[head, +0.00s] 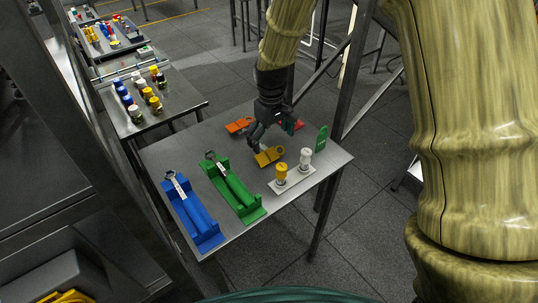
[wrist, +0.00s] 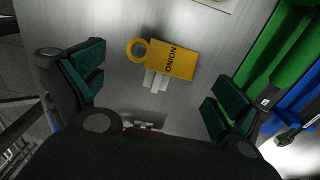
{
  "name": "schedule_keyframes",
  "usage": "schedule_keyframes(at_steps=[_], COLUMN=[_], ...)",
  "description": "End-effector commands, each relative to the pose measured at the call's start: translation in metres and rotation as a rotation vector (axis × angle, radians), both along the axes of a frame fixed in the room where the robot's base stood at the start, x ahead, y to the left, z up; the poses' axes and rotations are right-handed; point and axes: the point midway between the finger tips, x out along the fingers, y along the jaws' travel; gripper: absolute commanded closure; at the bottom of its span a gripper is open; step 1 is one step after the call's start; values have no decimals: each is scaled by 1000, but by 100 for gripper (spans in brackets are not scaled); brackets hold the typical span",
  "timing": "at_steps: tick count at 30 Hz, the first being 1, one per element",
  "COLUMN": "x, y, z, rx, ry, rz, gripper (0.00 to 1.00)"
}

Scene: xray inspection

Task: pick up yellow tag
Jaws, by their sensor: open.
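The yellow tag (head: 264,159) lies on the metal table (head: 222,130) below my gripper (head: 273,137). In the wrist view the tag (wrist: 176,60) is a flat yellow plate with a ring at its left end and dark lettering that seems to read "ONION". My gripper (wrist: 155,95) is open, with green-padded fingers wide apart to the left and right. The tag is beyond the fingertips, roughly centred between them, and nothing is held. A small pale piece (wrist: 155,82) shows at the tag's near edge.
An orange tag (head: 238,125) and a red item (head: 299,125) lie near my gripper. A yellow cylinder (head: 281,174), white cylinder (head: 305,160) and green upright plate (head: 322,139) stand to the right. Green (head: 236,196) and blue (head: 193,215) holders lie left.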

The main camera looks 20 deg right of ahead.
Motion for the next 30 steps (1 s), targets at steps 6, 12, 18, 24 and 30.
schedule_keyframes(at_steps=[6,12,18,24,30], x=[-2,-5,-4,-4,-4], y=[-1,0,0,0,0], z=[-9,-29,-47,-53,-53], rx=[0,-1,0,0,0], ry=[1,3,0,-1,-1], rz=[-1,-1,-1,-1,-1], gripper=[0,0,0,0,4])
